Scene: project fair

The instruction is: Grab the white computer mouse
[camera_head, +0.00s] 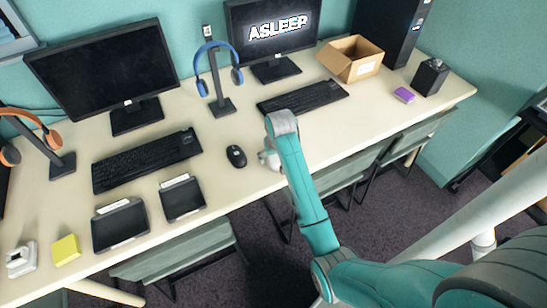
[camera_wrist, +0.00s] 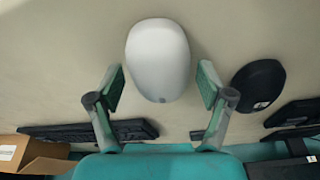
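The white computer mouse (camera_wrist: 158,58) lies on the pale desk in the wrist view. My gripper (camera_wrist: 160,84) is open, with one finger on each side of the mouse's near end. Gaps show between the pads and the mouse, so it is not gripped. In the head view my gripper (camera_head: 270,158) is low over the desk's front part, largely hidden by my arm.
A black mouse (camera_head: 236,156) lies close by, right of the white one in the wrist view (camera_wrist: 258,84). Keyboards (camera_head: 303,98), a blue headphone stand (camera_head: 222,106), monitors (camera_head: 272,68) and an open cardboard box (camera_head: 350,72) stand behind. Two dark tablets (camera_head: 120,225) lie left.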

